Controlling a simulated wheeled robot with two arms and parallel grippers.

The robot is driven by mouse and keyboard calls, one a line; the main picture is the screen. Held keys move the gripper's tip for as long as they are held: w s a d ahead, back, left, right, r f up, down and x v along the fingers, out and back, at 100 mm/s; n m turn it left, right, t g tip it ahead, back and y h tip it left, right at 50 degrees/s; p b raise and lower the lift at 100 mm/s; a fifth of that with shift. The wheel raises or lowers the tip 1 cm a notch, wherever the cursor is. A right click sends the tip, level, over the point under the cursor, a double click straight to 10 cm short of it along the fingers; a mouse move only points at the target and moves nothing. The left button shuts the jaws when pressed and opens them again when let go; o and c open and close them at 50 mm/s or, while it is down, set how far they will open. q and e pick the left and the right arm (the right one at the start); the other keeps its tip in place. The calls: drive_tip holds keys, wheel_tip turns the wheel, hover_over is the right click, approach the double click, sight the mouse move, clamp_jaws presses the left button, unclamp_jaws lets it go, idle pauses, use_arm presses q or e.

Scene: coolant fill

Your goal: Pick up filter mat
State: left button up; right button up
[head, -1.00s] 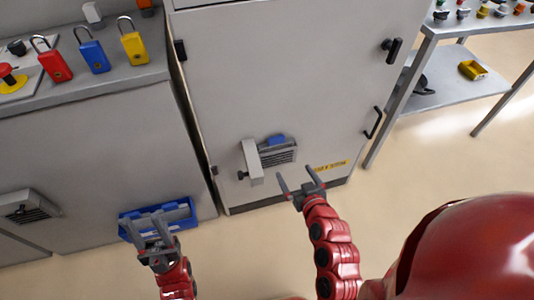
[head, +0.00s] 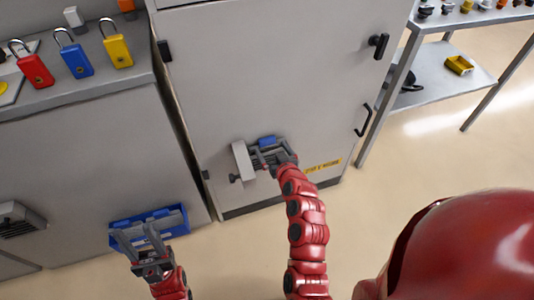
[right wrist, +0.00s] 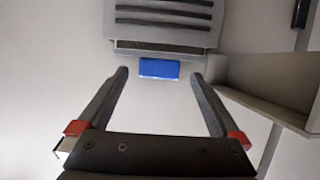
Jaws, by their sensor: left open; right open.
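The filter mat is a blue piece (head: 267,142) at the edge of the slatted vent low on the grey cabinet door. It also shows as a blue block (right wrist: 159,68) beside the dark slats in the right wrist view. My right gripper (head: 263,151) is open at the vent. In its wrist view the fingertips lie on either side of the blue piece, with gaps, and nothing is held. My left gripper (head: 133,232) is open and empty in front of a blue bin (head: 180,222); it hides part of the bin's contents.
The vent's light grey cover (head: 242,161) stands swung out left of the vent, close to my right gripper. Red, blue and yellow padlocks (head: 117,44) stand on the left bench. A metal shelf cart (head: 440,75) is at the right. The floor in front is clear.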

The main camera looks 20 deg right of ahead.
sight(268, 143)
drive_tip(key=x, duration=0.3)
drive_tip(key=shift+w, duration=0.2)
clamp_jaws()
